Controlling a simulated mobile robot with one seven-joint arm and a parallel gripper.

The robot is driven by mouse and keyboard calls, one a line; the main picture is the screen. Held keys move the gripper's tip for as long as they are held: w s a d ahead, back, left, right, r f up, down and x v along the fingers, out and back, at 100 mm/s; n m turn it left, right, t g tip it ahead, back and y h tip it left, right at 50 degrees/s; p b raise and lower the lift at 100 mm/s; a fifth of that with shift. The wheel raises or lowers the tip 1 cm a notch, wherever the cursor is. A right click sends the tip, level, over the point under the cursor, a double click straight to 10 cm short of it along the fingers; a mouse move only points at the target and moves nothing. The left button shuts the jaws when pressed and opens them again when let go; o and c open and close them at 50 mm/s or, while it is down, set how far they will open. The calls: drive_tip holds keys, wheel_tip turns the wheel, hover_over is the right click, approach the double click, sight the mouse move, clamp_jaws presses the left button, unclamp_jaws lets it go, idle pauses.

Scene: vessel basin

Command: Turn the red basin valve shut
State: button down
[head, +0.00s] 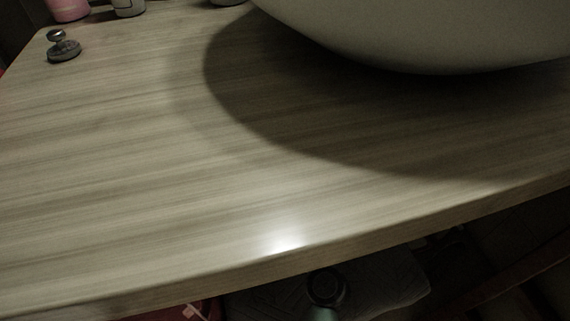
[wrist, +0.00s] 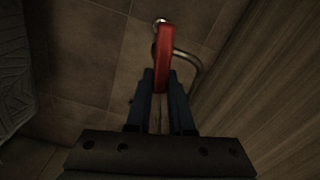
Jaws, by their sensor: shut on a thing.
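The red valve handle (wrist: 163,62) shows in the wrist view as a long red lever, with a metal fitting (wrist: 160,21) at its far end. My gripper (wrist: 161,78) is shut on the near part of the red lever, one finger on each side. A bent metal pipe (wrist: 190,62) runs close to the right of the handle. The head view shows neither the valve nor my gripper.
A wooden panel (wrist: 265,90) stands close on the right in the wrist view, with tiles (wrist: 100,62) behind. In the head view, a white basin (head: 440,35) sits on the wooden countertop (head: 120,170). A metal stopper (head: 64,47) and bottles stand at the back left.

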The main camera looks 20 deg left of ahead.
drive_tip(key=shift+f+m+p, duration=0.15)
drive_tip(key=shift+f+m, duration=0.05)
drive_tip(key=shift+m, duration=0.6)
drive_tip(key=shift+f+m+p, duration=0.15)
drive_tip(key=shift+f+m, duration=0.05)
drive_tip(key=shift+m, duration=0.6)
drive_tip(key=c, duration=0.8)
unclamp_jaws()
drive_tip(key=shift+d, duration=0.1)
drive_tip(key=p+v, duration=0.2)
drive_tip(key=v, duration=1.1)
